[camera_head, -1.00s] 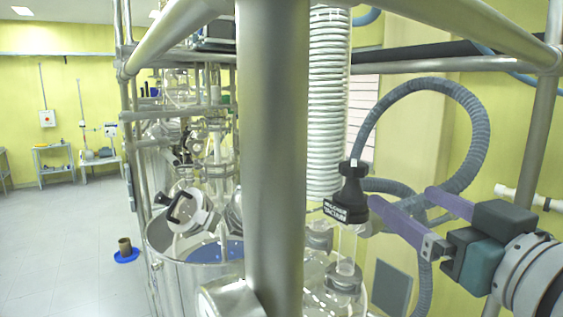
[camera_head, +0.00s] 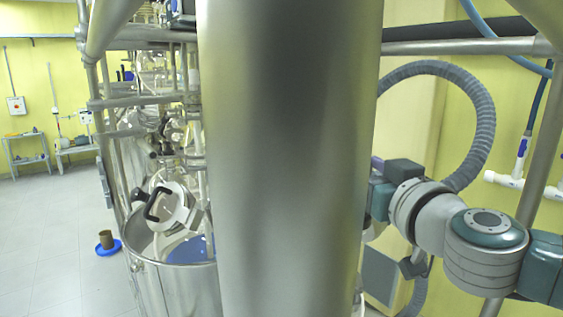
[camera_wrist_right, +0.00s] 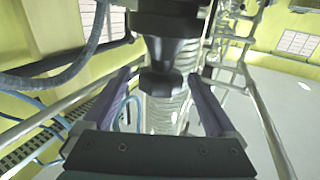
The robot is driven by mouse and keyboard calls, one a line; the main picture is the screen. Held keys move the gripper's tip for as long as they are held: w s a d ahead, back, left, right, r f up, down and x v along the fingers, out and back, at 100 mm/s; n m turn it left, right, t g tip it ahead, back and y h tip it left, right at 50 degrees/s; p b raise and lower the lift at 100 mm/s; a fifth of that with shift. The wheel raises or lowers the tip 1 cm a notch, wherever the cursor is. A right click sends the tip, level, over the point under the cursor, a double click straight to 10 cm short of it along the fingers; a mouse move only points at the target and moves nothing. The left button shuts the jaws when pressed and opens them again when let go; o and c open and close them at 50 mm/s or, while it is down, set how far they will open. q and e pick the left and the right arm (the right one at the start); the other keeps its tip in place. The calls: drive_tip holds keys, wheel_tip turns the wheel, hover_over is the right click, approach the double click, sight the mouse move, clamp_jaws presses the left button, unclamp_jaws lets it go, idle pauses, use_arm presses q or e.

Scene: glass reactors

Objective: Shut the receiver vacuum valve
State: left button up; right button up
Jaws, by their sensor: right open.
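The receiver vacuum valve, a black handle-like body (camera_wrist_right: 172,52), shows in the right wrist view at the top middle. My right gripper (camera_wrist_right: 161,80) is open, with one purple finger on each side of the valve's narrow black neck. I cannot tell whether either finger touches it. In the head view a thick steel post hides the valve and nearly all of the right gripper's fingers. My left gripper is in neither view.
The steel post (camera_head: 285,160) fills the middle of the head view. A grey ribbed hose (camera_head: 482,125) loops above my right arm. A white ribbed duct (camera_wrist_right: 163,113) lies behind the valve. Open floor is at far left.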

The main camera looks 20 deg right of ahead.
drive_tip(key=shift+w, duration=0.4)
drive_tip(key=shift+c, duration=0.3)
drive_tip(key=c, duration=1.3)
